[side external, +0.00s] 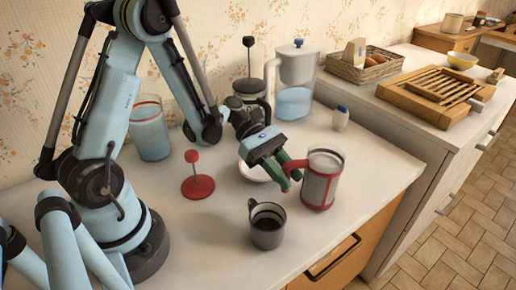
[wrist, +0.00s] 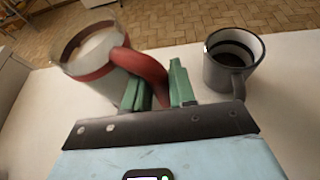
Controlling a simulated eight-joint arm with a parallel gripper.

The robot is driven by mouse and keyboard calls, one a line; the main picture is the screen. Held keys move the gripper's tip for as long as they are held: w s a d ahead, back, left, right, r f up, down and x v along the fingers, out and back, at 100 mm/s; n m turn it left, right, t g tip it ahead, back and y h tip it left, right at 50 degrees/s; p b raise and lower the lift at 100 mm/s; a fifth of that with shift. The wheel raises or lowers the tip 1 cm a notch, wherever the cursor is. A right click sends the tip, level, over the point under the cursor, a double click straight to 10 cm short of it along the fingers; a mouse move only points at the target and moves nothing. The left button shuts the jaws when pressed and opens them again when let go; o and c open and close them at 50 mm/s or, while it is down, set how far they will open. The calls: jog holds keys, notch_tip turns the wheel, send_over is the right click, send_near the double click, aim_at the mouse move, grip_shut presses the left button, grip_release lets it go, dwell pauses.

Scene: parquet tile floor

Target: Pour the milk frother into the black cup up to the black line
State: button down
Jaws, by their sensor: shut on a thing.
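The milk frother (side external: 321,182) is a clear jug with red bands and a red handle, and pale contents show inside it in the wrist view (wrist: 92,48). My gripper (side external: 288,172) is shut on the frother's red handle (wrist: 146,72), with a green finger on either side. The frother is close to upright; I cannot tell whether its base touches the counter. The black cup (side external: 267,232) stands upright on the counter, in front and to the left of the frother. In the wrist view the cup (wrist: 232,62) shows a black line inside and dark contents low down.
A white bowl (side external: 252,174) sits behind my gripper. A water pitcher (side external: 294,88), a French press (side external: 249,88) and a small white shaker (side external: 341,118) stand behind. The counter's front edge is close to the cup.

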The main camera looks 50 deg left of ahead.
jog(key=c, duration=0.9)
grip_release()
jog(key=shift+f, duration=0.1)
jog(key=v, duration=0.6)
jog(key=shift+w+a+f, duration=0.1)
jog(key=shift+w+a, duration=0.1)
jog(key=shift+a, duration=0.2)
jog(key=shift+a+r, duration=0.25)
jog(key=shift+a, duration=0.05)
jog(key=shift+w+d+r+m+y, duration=0.1)
jog(key=shift+d+r+m+y, duration=0.05)
jog(key=shift+d+m+y, duration=0.3)
jog(key=shift+w+d+r+m+y, duration=0.1)
jog(key=shift+r+m+y, duration=0.15)
jog(key=shift+y, duration=0.3)
jog(key=shift+d+r+m+y, duration=0.15)
jog(key=shift+d+m+y, duration=0.1)
jog(key=shift+m+y, duration=0.3)
jog(key=s+r+m+t+y, duration=0.1)
jog(key=m+t+y, duration=0.1)
jog(key=m, duration=0.3)
jog(key=s+a+r+m+t+y, duration=0.1)
jog(key=s+r+m+t+y, duration=0.1)
jog(key=m+y, duration=0.3)
jog(key=s+a+r+m+t+y, duration=0.1)
jog(key=m+y, duration=0.2)
jog(key=m, duration=0.3)
jog(key=shift+s+a+r+t+y, duration=0.15)
jog(key=shift+a+r+t+y, duration=0.1)
jog(key=shift+t, duration=0.15)
